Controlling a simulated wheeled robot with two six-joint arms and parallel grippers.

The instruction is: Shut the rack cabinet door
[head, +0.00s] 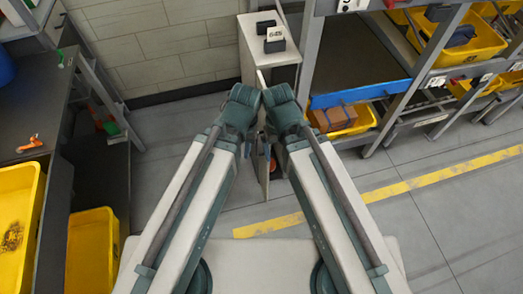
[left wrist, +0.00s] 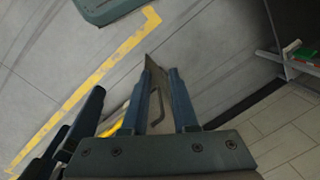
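The narrow beige rack cabinet (head: 246,58) stands against the wall at the top middle of the head view. Its door (head: 264,184) stands open, seen nearly edge-on, pointing toward me; my wrists hide much of it. In the left wrist view, the thin door panel (left wrist: 152,66) with a bent bar handle (left wrist: 157,115) shows between the fingers of my left gripper (left wrist: 163,100). Those fingers are apart, and I see a gap beside the handle. My right gripper (left wrist: 68,132) shows at the left of that view as dark, separated fingers, empty, beside the door.
A shelf rack with yellow bins (head: 470,40) stands close on the right. A dark bench with yellow bins (head: 93,255) is on the left. Grey floor with a yellow line (head: 400,190) is clear to the right; the floor left of the door is also free.

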